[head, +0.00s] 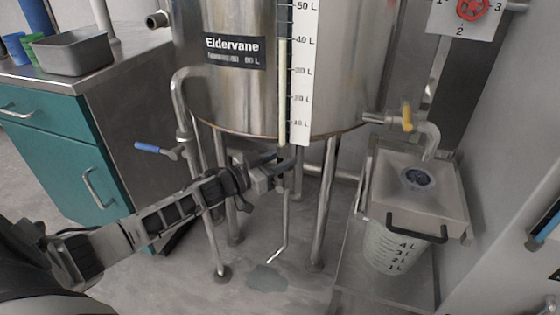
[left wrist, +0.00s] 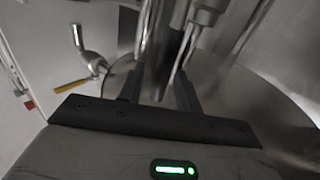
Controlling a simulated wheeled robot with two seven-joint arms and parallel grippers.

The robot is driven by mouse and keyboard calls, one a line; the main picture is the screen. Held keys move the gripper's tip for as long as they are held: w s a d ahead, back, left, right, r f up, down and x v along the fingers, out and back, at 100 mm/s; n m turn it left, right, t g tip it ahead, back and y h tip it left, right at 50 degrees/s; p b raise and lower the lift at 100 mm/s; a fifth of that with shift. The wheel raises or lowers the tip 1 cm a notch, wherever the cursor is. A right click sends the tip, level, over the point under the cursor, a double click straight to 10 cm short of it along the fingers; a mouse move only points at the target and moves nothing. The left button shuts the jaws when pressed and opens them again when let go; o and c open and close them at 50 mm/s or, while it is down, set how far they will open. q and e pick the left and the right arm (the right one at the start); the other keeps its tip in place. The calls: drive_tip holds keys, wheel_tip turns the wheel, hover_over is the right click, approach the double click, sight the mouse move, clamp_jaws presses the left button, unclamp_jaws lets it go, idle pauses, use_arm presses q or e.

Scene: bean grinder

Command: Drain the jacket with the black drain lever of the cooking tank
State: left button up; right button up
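The steel cooking tank (head: 225,90) labelled Eldervane stands on legs in the head view. My left gripper (head: 280,163) is under its bottom edge, beside a small valve body. In the left wrist view, its two fingers (left wrist: 160,92) stand apart. A dark upright bar (left wrist: 157,58), possibly the black drain lever, shows between them; I cannot tell whether they touch it. In the head view the lever is not clearly distinguishable from my dark fingers. A thin drain pipe (head: 286,222) runs down from there to a wet patch (head: 266,278) on the floor. My right gripper is not in view.
A blue-handled valve (head: 150,148) is left of the tank. A yellow-handled outlet (head: 407,117) is above a steel-topped container (head: 385,180) with a black handle. A teal cabinet (head: 50,140) bears a steel pan (head: 72,52). Tank legs (head: 324,205) stand close to my gripper.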

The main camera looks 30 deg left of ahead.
use_arm(q)
clamp_jaws()
drive_tip(key=shift+f, duration=0.1)
